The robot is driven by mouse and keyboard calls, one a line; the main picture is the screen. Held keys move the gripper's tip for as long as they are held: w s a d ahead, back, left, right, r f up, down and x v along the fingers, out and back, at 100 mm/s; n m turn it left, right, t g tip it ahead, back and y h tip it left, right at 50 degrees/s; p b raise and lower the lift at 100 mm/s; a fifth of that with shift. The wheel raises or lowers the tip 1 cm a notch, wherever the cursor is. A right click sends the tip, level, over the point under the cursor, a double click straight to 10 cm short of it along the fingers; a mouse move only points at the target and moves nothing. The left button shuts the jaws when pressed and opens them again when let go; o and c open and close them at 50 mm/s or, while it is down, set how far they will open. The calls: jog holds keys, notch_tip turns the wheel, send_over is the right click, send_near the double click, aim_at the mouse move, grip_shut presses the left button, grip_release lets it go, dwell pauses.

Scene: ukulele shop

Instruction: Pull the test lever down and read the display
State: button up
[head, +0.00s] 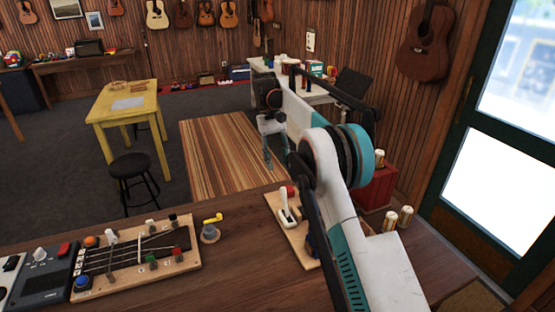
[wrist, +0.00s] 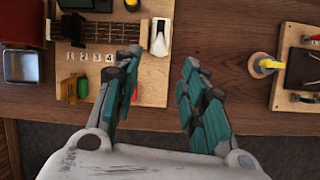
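A white lever (head: 287,208) stands on a small wooden test board (head: 274,207) on the workbench in the head view; my arm hides much of this board. In the wrist view the white lever (wrist: 160,37) is at the board's right edge, beside a dark fretboard strip with tags numbered 1 to 4 (wrist: 90,57). My gripper (wrist: 161,60) is open and empty, its two fingers wide apart, with the lever between and just beyond the tips in the picture. In the head view my gripper (head: 274,152) points down past the bench's far edge. I cannot make out a reading on any display.
A yellow-handled peg (head: 210,230) stands left of the test board and also shows in the wrist view (wrist: 265,65). A second board with strings and knobs (head: 140,250) and a grey device (head: 48,272) lie farther left. Cans (head: 398,218) stand at right.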

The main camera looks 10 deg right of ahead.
jog(key=shift+c, duration=0.3)
jog(key=c, duration=0.4)
jog(key=shift+d+f+y, duration=0.25)
jog(key=shift+f+y, duration=0.05)
grip_shut()
jog(key=m+t+y+b, duration=0.5)
jog(key=y, duration=0.2)
send_near(285, 203)
jog(key=w+d+f, duration=0.1)
jog(key=w, duration=0.2)
jog(key=s+d+r+m+t+y+b, duration=0.1)
jog(key=s+d+m+t+b, duration=0.1)
jog(key=s+d+m+t, duration=0.25)
jog(key=s+d+r+m+t+y+b, duration=0.1)
jog(key=s+m+t+b, duration=0.15)
jog(key=s+t, duration=0.45)
jog(key=shift+m+g, duration=0.4)
jog(key=shift+g, duration=0.35)
jog(key=b+x, duration=0.1)
jog(key=x, duration=0.5)
jog(key=b+x, duration=0.2)
jog(key=x, duration=0.5)
jog(key=shift+s+a, duration=0.15)
jog(key=shift+a, duration=0.25)
